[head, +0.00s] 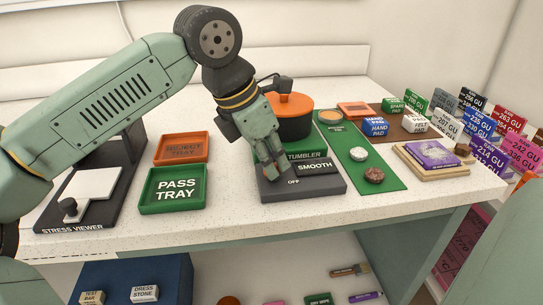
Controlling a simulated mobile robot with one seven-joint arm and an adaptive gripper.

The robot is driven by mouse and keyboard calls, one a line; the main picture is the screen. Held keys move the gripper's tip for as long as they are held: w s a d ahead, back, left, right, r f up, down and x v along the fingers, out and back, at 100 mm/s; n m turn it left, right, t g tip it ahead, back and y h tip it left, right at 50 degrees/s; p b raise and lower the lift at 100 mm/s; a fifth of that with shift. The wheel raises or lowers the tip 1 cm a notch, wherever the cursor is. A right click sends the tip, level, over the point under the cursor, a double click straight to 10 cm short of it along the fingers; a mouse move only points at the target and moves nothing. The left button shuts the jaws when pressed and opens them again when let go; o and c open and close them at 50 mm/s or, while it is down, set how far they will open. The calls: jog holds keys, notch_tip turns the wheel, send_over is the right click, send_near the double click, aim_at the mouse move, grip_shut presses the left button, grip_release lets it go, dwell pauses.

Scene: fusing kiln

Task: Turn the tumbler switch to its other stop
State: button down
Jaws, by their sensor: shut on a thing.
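The tumbler is a dark grey base (325,187) with a black drum (294,128) that has an orange lid (288,103). Its front carries a green "TUMBLER" label, a dark "SMOOTH" plate (315,168) and an "OFF" mark (293,182). My gripper (272,172) reaches down onto the left front of the base, left of the "SMOOTH" plate and close to "OFF". Its fingers are shut on the switch, which they hide, so I cannot tell which stop it is at.
A green pass tray (150,209) and an orange reject tray (205,149) stand left of the tumbler. The stress viewer (68,228) is further left. A green mat (392,184) with stones (373,175), a board with a purple block (432,153) and labelled blocks are at right.

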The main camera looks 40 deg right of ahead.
jog(key=shift+w+m+g+y+p, duration=0.1)
jog(key=shift+m+g+y+p, duration=0.45)
jog(key=shift+m, duration=1.55)
jog(key=shift+g+h, duration=0.25)
jog(key=c, duration=1.6)
grip_release()
jog(key=v, duration=1.2)
jog(key=shift+d, duration=0.15)
